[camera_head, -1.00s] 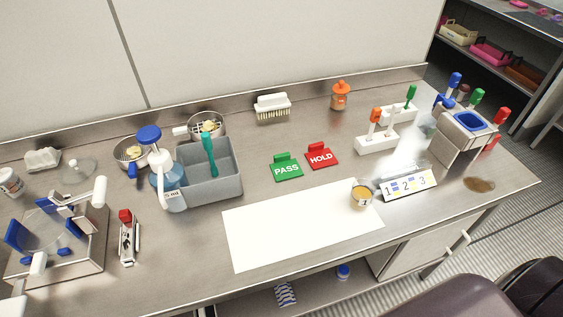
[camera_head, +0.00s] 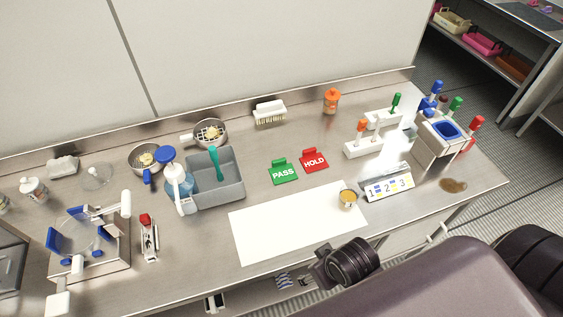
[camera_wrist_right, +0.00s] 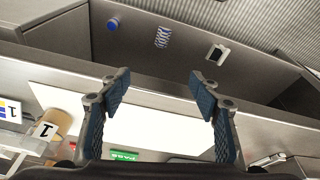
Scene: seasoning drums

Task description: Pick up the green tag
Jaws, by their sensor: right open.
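The green tag (camera_head: 284,174), marked PASS, stands on the bench beside the red HOLD tag (camera_head: 314,160), behind the white mat (camera_head: 295,222). In the right wrist view part of the green tag (camera_wrist_right: 124,154) shows at the bottom edge, between the finger bases. My right gripper (camera_wrist_right: 160,88) is open and empty, its fingertips apart over the white mat and the bench front. In the head view my right arm's dark wrist part is at the front edge of the bench, well short of the tag. My left gripper is not in view.
A grey bin (camera_head: 222,184) with a teal-handled tool and a blue-capped bottle (camera_head: 178,180) stand left of the tags. A small yellow-topped cup (camera_head: 347,199) and a numbered stand (camera_head: 387,187) are to the right.

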